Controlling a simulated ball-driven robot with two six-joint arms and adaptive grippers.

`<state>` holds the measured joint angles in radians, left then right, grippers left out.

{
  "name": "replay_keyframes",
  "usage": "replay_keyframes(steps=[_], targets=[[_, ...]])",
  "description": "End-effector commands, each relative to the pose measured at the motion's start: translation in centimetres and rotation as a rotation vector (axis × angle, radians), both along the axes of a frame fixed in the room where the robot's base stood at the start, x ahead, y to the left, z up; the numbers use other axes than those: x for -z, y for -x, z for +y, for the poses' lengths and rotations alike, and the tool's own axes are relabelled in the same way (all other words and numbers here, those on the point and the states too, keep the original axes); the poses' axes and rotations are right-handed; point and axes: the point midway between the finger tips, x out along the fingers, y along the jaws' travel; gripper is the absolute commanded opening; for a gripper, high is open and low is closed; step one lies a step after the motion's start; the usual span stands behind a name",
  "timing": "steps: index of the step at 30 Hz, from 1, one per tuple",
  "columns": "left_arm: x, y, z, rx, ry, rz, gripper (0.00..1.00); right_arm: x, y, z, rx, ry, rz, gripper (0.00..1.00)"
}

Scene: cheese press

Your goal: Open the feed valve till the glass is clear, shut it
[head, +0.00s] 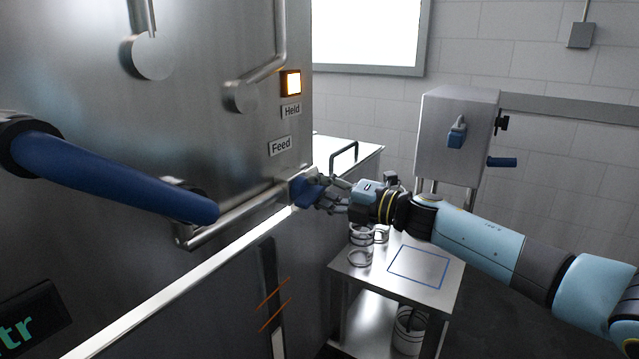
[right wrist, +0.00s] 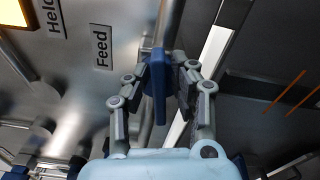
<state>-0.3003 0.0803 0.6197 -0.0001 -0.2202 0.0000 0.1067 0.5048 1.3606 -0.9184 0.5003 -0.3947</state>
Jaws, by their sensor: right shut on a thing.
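The blue feed valve handle (head: 301,191) is on the steel machine front, below the "Feed" label (head: 280,146). My right gripper (head: 315,192) is shut on it; the fingers hide part of the handle. In the right wrist view the flat blue handle (right wrist: 154,86) stands between the two fingers of the gripper (right wrist: 163,80). A dark upright strip (head: 270,290), perhaps the sight glass, is set in the panel below, with two orange slanted lines beside it. I cannot tell whether it is clear. My left gripper is not in view.
A square amber lamp (head: 291,83) is lit above the "Held" label (head: 291,111). A thick blue bar (head: 110,180) crosses the left front. A steel trolley (head: 445,284) with clear jars stands behind my right arm. A grey box (head: 457,130) stands at the back.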

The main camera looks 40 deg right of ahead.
Motion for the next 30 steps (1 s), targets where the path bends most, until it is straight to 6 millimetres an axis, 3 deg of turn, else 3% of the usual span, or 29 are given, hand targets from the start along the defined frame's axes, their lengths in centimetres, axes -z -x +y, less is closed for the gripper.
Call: replay_keyframes(steps=[19,20,22,30], targets=[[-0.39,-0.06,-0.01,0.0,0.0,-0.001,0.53,-0.15,-0.1,0.02,-0.001,-0.049,0.016,0.0],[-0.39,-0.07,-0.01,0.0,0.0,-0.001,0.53,-0.16,-0.1,0.02,-0.001,-0.049,0.016,0.25],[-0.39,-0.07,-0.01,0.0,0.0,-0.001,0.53,-0.14,-0.1,0.02,-0.001,-0.049,0.016,0.34],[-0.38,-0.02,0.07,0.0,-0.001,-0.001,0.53,-0.02,0.0,-0.04,0.0,-0.047,0.019,0.36]])
